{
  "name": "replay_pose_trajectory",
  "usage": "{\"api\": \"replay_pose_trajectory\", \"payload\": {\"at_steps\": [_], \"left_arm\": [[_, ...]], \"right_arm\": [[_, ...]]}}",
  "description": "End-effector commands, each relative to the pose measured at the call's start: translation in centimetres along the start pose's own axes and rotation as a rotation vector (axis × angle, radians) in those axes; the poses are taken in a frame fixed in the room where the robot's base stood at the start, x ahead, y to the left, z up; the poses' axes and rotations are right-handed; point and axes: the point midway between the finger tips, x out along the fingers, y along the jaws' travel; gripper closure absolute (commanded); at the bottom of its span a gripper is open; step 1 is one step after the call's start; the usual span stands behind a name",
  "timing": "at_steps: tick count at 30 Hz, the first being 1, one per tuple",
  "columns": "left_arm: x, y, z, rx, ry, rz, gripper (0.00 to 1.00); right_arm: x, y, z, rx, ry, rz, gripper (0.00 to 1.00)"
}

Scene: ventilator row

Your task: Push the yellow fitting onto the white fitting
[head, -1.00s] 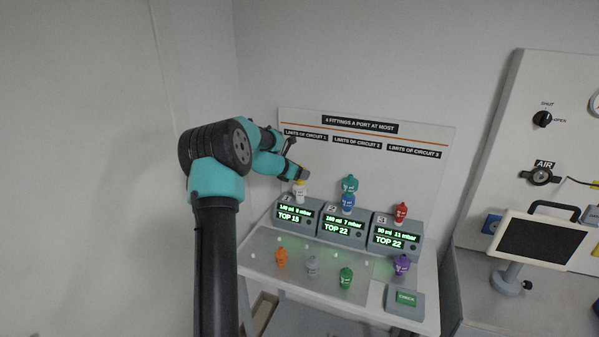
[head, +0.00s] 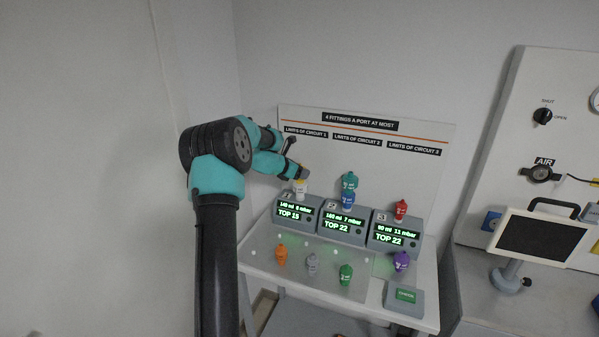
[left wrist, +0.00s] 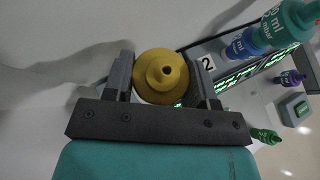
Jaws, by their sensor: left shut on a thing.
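The yellow fitting (left wrist: 162,75) is held between the two fingers of my left gripper (left wrist: 163,85), seen from above in the left wrist view. In the head view my left gripper (head: 301,174) is low over the white fitting (head: 300,189), which stands upright on the port of circuit 1. Only a sliver of yellow shows between the fingers and the white fitting there. The yellow fitting is directly above the white one and looks close to or touching it; I cannot tell how far it is seated. My right gripper is not in view.
A teal fitting (head: 349,181) sits on a blue fitting (head: 348,201) on port 2. A red fitting (head: 400,210) stands on port 3. A check button (head: 405,295) is at front right.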

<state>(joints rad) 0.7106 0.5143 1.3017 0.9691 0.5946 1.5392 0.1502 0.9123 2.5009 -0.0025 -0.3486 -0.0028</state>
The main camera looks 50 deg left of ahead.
Motion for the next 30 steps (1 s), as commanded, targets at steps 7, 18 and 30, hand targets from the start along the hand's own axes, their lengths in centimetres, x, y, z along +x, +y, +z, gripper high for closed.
{"api": "replay_pose_trajectory", "payload": {"at_steps": [7, 18, 30], "left_arm": [[0.21, -0.07, -0.42, -0.002, 0.006, -0.002, 0.91], [0.16, -0.06, -0.31, -0.002, 0.004, -0.002, 0.25], [-0.18, -0.02, -0.19, -0.001, 0.003, -0.001, 0.19]], "right_arm": [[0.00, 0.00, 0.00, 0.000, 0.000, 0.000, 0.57], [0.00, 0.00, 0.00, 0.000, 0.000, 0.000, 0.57], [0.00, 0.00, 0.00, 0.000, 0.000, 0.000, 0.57]]}}
